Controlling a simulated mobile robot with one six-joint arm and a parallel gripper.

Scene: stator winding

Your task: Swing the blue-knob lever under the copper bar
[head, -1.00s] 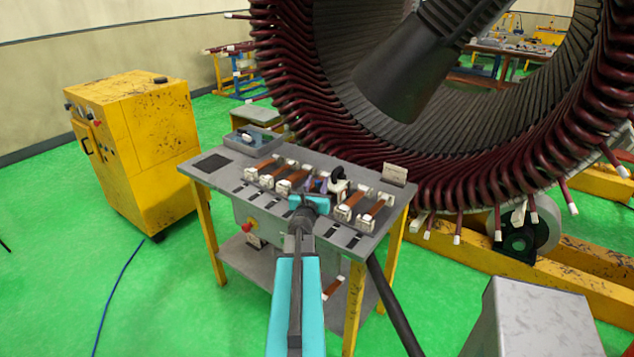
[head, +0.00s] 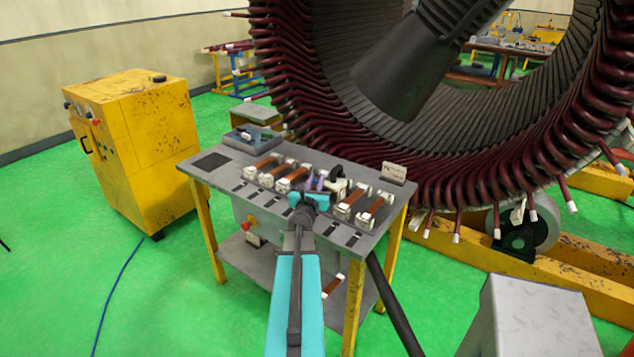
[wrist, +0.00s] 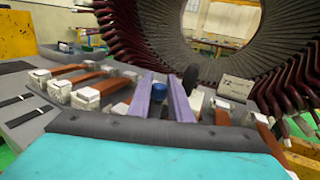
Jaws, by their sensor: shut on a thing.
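The blue knob (wrist: 158,90) shows between the two purple fingers of my gripper (wrist: 160,92) in the wrist view. My gripper is shut on it. The lever below the knob is hidden by the fingers and the dark wrist edge. In the head view my gripper (head: 320,182) reaches over the middle of the workbench, among the white clamp blocks. Several copper bars lie in white blocks: some to the left of my gripper (wrist: 93,78), others to its right (head: 350,199). I cannot tell how the lever stands relative to a bar.
The grey workbench (head: 215,178) has yellow legs. A black rounded part (wrist: 190,78) stands just right of my fingers. A small sign (head: 394,173) stands at the bench's right back. The large stator (head: 290,105) rises behind. A yellow cabinet (head: 150,140) stands left, with green floor between.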

